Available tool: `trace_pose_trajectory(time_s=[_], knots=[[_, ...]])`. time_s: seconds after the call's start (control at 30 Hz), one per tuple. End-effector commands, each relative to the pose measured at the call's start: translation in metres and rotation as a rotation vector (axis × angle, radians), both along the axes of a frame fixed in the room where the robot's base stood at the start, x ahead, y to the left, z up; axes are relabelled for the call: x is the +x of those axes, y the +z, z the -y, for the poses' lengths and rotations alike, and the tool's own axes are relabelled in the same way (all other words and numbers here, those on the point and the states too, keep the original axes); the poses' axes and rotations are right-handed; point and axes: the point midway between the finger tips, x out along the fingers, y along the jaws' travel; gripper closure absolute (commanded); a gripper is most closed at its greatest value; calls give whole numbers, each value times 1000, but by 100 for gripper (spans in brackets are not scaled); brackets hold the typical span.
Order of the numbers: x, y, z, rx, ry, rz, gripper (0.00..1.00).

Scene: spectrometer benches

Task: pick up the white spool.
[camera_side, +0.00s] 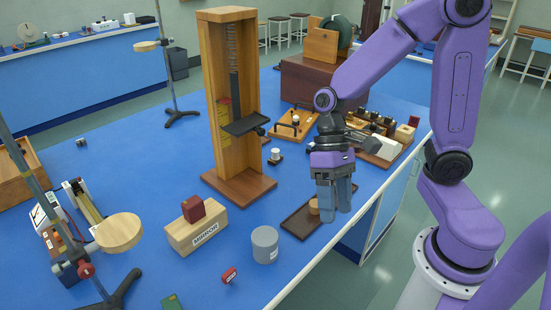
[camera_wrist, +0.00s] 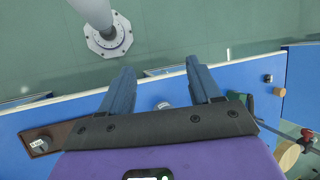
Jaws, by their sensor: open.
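A small white cylinder with a dark base (camera_side: 275,155), most likely the white spool, stands on the blue bench (camera_side: 150,165) right of the wooden tower. It is small, and I cannot confirm its shape. My gripper (camera_side: 337,211) points down with fingers apart and nothing between them. It is over the bench's right edge, nearer the camera than the white cylinder and apart from it. In the wrist view my open fingers (camera_wrist: 158,68) frame the bench edge and floor. A pale round piece (camera_wrist: 163,105) shows between them; I cannot tell whether it is the spool.
A dark tray (camera_side: 296,224) with a wooden cylinder lies under my gripper. A grey cylinder (camera_side: 265,244) and a wooden block marked MIRROR (camera_side: 195,234) stand to its left. The tall wooden tower (camera_side: 240,110) and boards with parts (camera_side: 294,125) stand farther back.

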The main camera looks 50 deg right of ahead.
Motion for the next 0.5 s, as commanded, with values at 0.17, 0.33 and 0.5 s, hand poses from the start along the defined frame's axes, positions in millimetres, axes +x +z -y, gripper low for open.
trace_pose_trajectory(time_s=[0.17,0.33,0.5], knots=[[48,-11,-5,68,-354,-157,37],[102,-22,3,157,-692,-285,37],[160,-36,29,267,-1032,-396,37]])
